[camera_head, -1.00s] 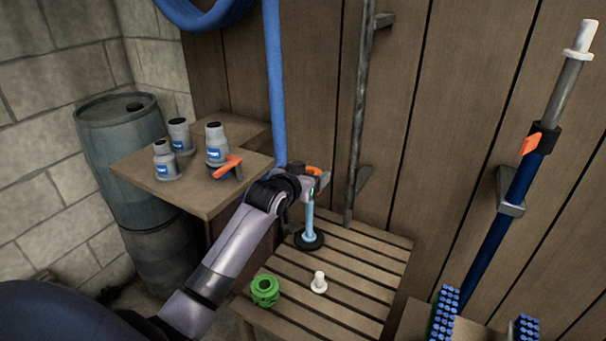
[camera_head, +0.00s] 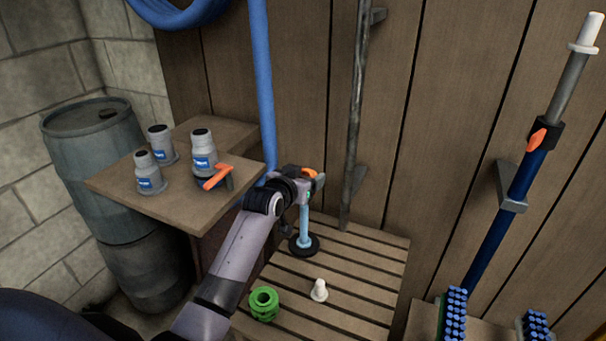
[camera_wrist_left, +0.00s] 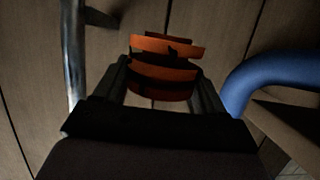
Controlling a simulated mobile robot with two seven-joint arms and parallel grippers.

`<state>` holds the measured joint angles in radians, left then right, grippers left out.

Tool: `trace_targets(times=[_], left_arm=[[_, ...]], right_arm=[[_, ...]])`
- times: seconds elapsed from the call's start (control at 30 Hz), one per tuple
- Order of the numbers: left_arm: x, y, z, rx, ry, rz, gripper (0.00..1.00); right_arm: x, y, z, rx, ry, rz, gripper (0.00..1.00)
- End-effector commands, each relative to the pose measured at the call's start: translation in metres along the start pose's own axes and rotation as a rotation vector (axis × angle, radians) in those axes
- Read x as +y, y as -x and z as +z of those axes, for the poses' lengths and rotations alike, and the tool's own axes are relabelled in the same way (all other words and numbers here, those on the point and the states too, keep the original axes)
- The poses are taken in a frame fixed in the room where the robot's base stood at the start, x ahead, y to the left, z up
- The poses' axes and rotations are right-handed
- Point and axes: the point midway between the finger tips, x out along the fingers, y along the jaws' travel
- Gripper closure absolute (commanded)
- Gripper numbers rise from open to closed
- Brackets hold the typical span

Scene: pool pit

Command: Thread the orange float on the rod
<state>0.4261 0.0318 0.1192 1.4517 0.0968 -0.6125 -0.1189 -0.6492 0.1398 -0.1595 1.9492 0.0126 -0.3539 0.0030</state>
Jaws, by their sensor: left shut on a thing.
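The orange float (camera_head: 309,171) is in my left gripper (camera_head: 313,183), high over the slatted table. In the left wrist view the float (camera_wrist_left: 165,72) shows as orange bands with dark gaps between the two fingers (camera_wrist_left: 164,88), which are shut on it. The light blue rod (camera_head: 304,223) stands upright on a round black base (camera_head: 303,246) on the table, just below my left gripper. The rod's top is hidden by the gripper, so I cannot tell whether the float is around it or above it. My right gripper is not in view.
A green ring (camera_head: 264,304) and a white peg (camera_head: 319,291) are on the slatted table (camera_head: 350,262). Left of it, a wooden shelf (camera_head: 160,205) bears grey bottles (camera_head: 204,146) and an orange-handled tool (camera_head: 217,177). A blue hose (camera_head: 262,85) hangs behind; a blue pole (camera_head: 510,195) is at right.

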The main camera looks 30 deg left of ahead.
Motion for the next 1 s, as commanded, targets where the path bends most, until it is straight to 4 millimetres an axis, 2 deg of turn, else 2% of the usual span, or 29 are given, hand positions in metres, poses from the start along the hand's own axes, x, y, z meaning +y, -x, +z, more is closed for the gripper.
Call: trace_targets(times=[0.3, 0.37, 1.0], left_arm=[[0.002, -0.001, 0.027, 0.001, 0.001, 0.0, 0.6], [0.001, 0.0, 0.022, 0.001, 0.0, 0.0, 0.6], [0.001, -0.002, 0.029, 0.001, 0.0, 0.0, 0.6]], right_arm=[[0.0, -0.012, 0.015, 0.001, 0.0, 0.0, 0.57], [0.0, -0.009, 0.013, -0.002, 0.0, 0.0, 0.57], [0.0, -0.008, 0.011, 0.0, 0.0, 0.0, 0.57]])
